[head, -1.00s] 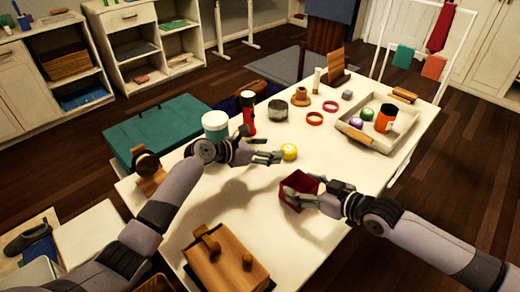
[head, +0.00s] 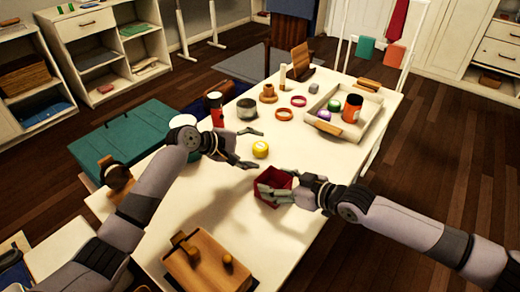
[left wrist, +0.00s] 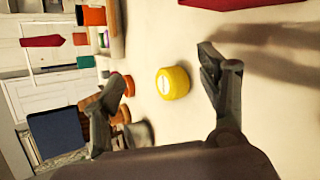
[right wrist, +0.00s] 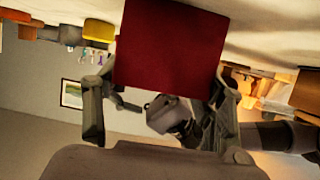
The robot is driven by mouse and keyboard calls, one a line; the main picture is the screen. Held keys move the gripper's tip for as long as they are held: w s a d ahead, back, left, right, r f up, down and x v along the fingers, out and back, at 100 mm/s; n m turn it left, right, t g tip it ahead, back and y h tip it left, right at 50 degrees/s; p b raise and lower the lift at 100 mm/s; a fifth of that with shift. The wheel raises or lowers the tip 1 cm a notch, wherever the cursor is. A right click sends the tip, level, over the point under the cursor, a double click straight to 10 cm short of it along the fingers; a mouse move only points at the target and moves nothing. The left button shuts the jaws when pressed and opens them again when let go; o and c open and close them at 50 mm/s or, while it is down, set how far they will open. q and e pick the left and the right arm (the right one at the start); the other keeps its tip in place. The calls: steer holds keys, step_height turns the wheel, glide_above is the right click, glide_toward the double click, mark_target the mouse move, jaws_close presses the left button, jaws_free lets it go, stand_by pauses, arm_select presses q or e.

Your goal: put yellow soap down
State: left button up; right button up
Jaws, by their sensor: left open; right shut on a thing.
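The yellow soap (head: 260,150), a small round piece with a pale label, rests on the white table. It also shows in the left wrist view (left wrist: 172,82). My left gripper (head: 256,148) is open, its fingers spread wide on either side of the soap and apart from it. My right gripper (head: 270,192) is shut on a dark red open-topped box (head: 274,177), near the middle of the table. The red box fills the upper middle of the right wrist view (right wrist: 170,45). Its underside contact with the table is hard to tell.
A pale tray (head: 316,117) with a red-orange jar and small balls stands at the far right. Rings, a grey tin (head: 247,109) and a red flask (head: 216,110) stand beyond the soap. A wooden box (head: 208,265) sits at the near edge. The table's right side is clear.

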arm_select(q)
steer(key=m, duration=0.2)
steer(key=d+m, duration=0.1)
steer(key=m, duration=0.1)
steer(key=d+m+g, duration=0.1)
steer(key=m, duration=0.2)
steer(key=shift+d+r+y, duration=0.1)
steer(key=shift+r+y, duration=0.1)
steer(key=shift+y, duration=0.1)
steer(key=m, duration=0.2)
steer(key=d+m, duration=0.1)
steer(key=m, duration=0.1)
steer(key=shift+w+r+y, duration=0.1)
steer(key=shift+y, duration=0.3)
steer(key=m, duration=0.4)
steer(key=d+m+g+y, duration=0.1)
steer(key=m, duration=0.2)
steer(key=shift+r, duration=0.25)
steer(key=m+y, duration=0.1)
steer(key=m, duration=0.5)
steer(key=m+y, duration=0.6)
steer(key=m, duration=1.6)
glide_toward(261, 146)
steer(key=shift+m, duration=0.3)
steer(key=shift+x, duration=4.6)
steer(key=shift+c, duration=0.6)
